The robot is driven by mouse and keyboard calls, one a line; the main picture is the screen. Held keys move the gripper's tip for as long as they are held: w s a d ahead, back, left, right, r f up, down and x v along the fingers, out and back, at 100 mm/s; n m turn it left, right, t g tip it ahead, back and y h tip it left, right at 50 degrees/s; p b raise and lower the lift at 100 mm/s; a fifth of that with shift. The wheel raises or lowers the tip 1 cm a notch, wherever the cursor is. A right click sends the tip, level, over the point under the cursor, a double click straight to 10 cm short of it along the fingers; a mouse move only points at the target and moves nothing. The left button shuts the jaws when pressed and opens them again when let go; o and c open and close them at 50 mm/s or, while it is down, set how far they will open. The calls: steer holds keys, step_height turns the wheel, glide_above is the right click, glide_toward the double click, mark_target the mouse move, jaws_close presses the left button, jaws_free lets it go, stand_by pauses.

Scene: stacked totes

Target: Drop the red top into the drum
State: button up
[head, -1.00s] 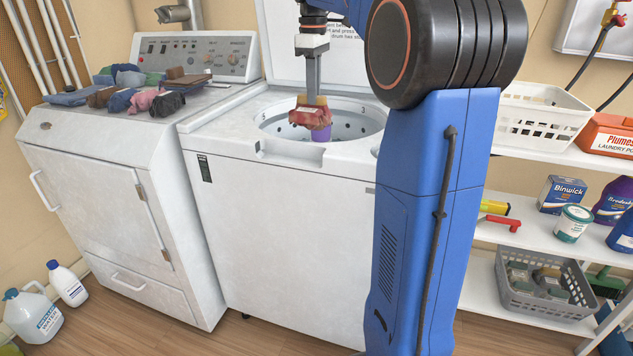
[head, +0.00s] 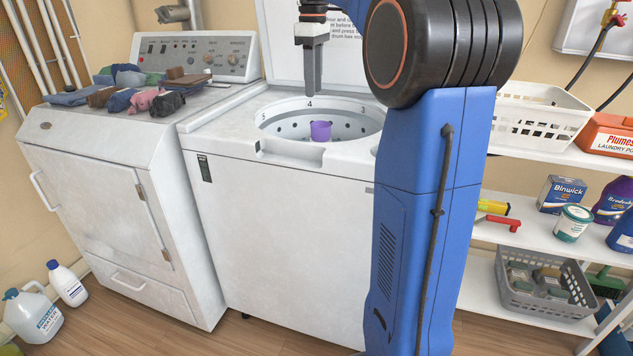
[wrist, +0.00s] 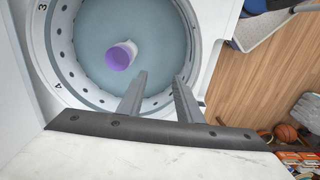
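The drum (head: 285,128) is the open round tub in the top of the white washer, with numbers on its rim. It also shows in the wrist view (wrist: 88,75), with a pale blue floor. A purple post or cup (head: 320,131) stands in it, seen from above in the wrist view (wrist: 120,57). My gripper (head: 312,92) hangs above the drum's far side. In the wrist view its two fingers (wrist: 160,78) are apart with nothing between them. The red top shows in neither current view; part of the drum is hidden by its front rim and my gripper.
Folded and bundled clothes (head: 140,98) lie on the dryer (head: 100,190) to the left. The washer's raised lid (head: 285,45) stands behind the drum. A shelf (head: 525,235) on the right holds a white basket (head: 540,120), boxes and bottles.

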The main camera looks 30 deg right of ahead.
step_height(320, 180, up, 9)
steer(key=shift+r, duration=0.15)
stand_by(0.6)
steer(key=s+a+f+m+t, duration=0.2)
steer(key=s+a+f+m, duration=0.2)
steer(key=s+a+f, duration=1)
steer(key=s+a+f+m+t, duration=0.2)
steer(key=s+a+f+m, duration=0.1)
steer(key=s+f, duration=1.4)
step_height(320, 180, down, 4)
steer(key=shift+s+f+m+t, duration=0.1)
steer(key=shift+s+m+t, duration=0.05)
steer(key=shift+m+t, duration=0.2)
steer(key=shift+a, duration=0.1)
